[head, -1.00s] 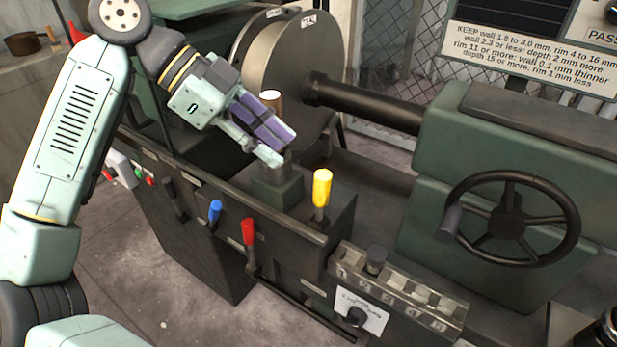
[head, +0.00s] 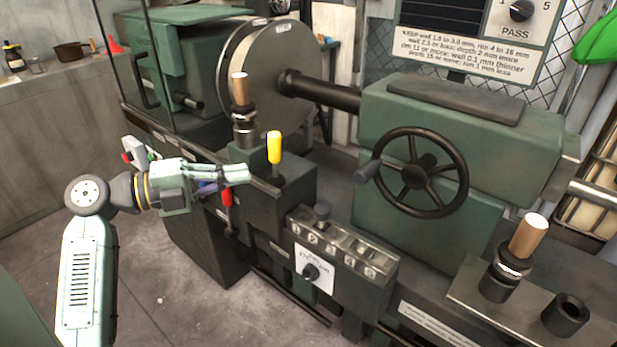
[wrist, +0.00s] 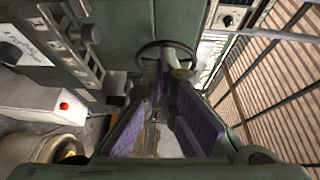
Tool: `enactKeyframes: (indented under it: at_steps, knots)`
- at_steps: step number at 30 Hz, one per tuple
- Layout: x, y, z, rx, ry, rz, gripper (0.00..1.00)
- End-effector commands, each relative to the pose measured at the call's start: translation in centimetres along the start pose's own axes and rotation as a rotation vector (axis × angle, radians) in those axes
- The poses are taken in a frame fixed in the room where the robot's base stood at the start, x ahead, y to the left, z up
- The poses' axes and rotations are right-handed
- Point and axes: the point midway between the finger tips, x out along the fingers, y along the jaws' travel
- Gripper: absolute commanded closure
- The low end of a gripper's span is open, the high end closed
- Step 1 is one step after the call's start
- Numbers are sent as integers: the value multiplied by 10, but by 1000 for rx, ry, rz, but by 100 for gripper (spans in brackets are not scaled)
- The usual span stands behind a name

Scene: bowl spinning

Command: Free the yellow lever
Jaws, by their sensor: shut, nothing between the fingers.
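The yellow lever (head: 274,147) stands upright on the dark carriage block in the middle of the head view. A wood-topped post (head: 240,90) stands just behind and left of it. My gripper (head: 247,173) is shut and empty. It lies level, left of the yellow lever and pointing right, its tips near the lever's lower part; I cannot tell whether they touch. A red lever (head: 227,196) shows below my fingers, and a blue one is mostly hidden behind them. In the wrist view the purple finger pads (wrist: 160,120) point toward the handwheel (wrist: 167,55).
The handwheel (head: 414,172) is on the green tailstock at right. A slotted numbered rail (head: 345,245) and a knob on a white plate (head: 312,272) are in front. Another wood-topped post (head: 528,236) stands on the plate at lower right. Open floor lies at lower left.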

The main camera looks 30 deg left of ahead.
Motion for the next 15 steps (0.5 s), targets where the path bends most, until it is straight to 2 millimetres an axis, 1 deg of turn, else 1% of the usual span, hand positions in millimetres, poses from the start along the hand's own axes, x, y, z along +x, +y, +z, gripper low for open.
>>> enactKeyframes:
  at_steps: [1,3,5,7,11,15]
  knots:
    - [-6,4,3,23,-19,-15,100]
    - [-11,6,5,51,-36,-27,100]
    - [-12,6,6,63,-43,-32,100]
    - [-8,6,6,70,-45,-34,100]
    - [10,3,6,69,-41,-33,100]
    - [39,1,7,68,-39,-33,100]
